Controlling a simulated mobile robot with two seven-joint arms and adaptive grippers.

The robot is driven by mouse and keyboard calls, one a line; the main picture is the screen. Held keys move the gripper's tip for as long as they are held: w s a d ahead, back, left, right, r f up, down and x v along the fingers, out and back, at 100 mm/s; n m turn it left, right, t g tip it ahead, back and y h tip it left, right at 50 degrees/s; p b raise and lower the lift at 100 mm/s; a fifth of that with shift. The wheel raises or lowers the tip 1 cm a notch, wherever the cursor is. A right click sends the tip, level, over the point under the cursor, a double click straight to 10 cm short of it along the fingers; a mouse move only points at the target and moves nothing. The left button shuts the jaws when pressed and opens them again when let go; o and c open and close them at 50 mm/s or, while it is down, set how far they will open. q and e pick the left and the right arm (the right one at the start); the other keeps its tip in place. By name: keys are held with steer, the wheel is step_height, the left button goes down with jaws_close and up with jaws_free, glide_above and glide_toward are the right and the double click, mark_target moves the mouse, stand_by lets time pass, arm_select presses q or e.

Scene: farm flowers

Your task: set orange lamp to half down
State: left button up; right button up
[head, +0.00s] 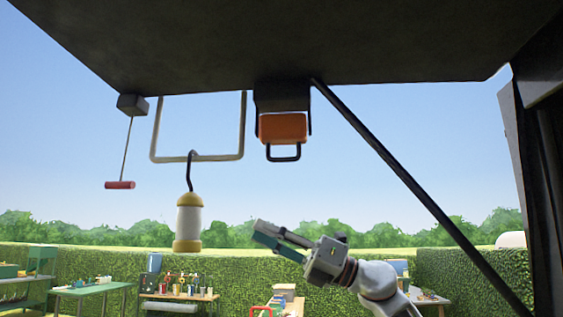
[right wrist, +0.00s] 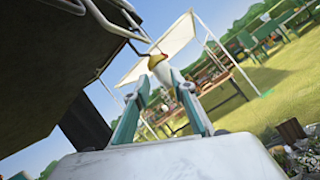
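The orange lamp (head: 283,128) is a boxy orange block in a dark bracket under the dark overhead panel, with a black loop handle (head: 284,157) at its bottom. It faces roughly downward and outward; its exact tilt is hard to tell. My right gripper (head: 262,234) is below the lamp and a little to its left, apart from it, pointing left. In the right wrist view its two green-padded fingers (right wrist: 160,80) stand apart with nothing held between them. The orange lamp cannot be made out in the right wrist view. My left gripper is not in view.
A white and yellow lantern (head: 188,224) hangs by a black hook from a white rail (head: 200,157), left of my right gripper; it also shows beyond the fingertips (right wrist: 158,63). A red pull handle (head: 120,185) hangs at left. A dark diagonal strut (head: 400,173) runs at right.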

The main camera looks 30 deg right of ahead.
mark_target(282, 160)
steer(key=s+d+r+n+t+h, duration=0.1)
steer(key=s+d+r, duration=0.3)
steer(key=r, duration=0.3)
steer(key=s+d+r+n+t+h, duration=0.1)
steer(key=s+d+r+n, duration=0.1)
steer(key=s+d+r, duration=0.3)
steer(key=x, duration=0.3)
steer(key=p+x, duration=0.1)
steer(key=x, duration=0.5)
steer(key=shift+s+a+r+p, duration=0.15)
steer(key=shift+s+r+p, duration=0.15)
steer(key=shift+s+p, duration=0.05)
steer(key=shift+w+a, duration=0.3)
steer(key=shift+w, duration=0.05)
jaws_close()
